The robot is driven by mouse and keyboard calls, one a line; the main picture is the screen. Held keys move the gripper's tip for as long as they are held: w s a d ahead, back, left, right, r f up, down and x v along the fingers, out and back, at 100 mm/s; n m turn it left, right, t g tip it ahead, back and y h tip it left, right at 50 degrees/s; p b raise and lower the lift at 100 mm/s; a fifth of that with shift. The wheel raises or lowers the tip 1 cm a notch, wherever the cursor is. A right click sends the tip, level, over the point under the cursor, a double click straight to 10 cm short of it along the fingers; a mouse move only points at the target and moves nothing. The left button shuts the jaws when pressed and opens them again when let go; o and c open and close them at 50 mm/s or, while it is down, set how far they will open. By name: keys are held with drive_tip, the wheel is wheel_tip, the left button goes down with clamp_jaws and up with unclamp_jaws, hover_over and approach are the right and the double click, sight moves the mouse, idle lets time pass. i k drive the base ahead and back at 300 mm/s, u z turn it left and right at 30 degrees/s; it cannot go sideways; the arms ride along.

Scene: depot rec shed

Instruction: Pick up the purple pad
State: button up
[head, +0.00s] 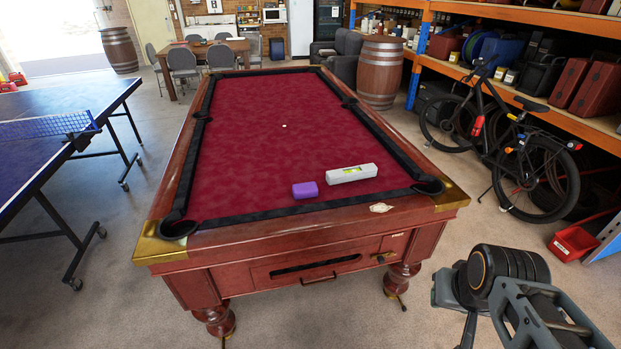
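The purple pad (305,190) is a small rounded block. It lies on the red cloth of the pool table (262,120), near the table's near cushion. My gripper (455,300) seems to be at the lower right, beside my dark wrist joint, off the near right corner of the table. It is well apart from the pad. My own arm partly hides it, and its fingers cannot be made out clearly.
A white box-shaped level (351,174) with a green vial lies just right of the pad. A small white ball (284,126) is farther back. Dark cushions (300,209) edge the cloth. A blue table-tennis table (50,150) stands left, a bicycle (505,140) right.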

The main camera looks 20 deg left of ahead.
sight(307, 190)
drive_tip(key=u, duration=0.35)
drive_tip(key=i, duration=0.9)
drive_tip(key=u, duration=1.45)
drive_tip(key=i, duration=0.6)
drive_tip(key=u, duration=0.5)
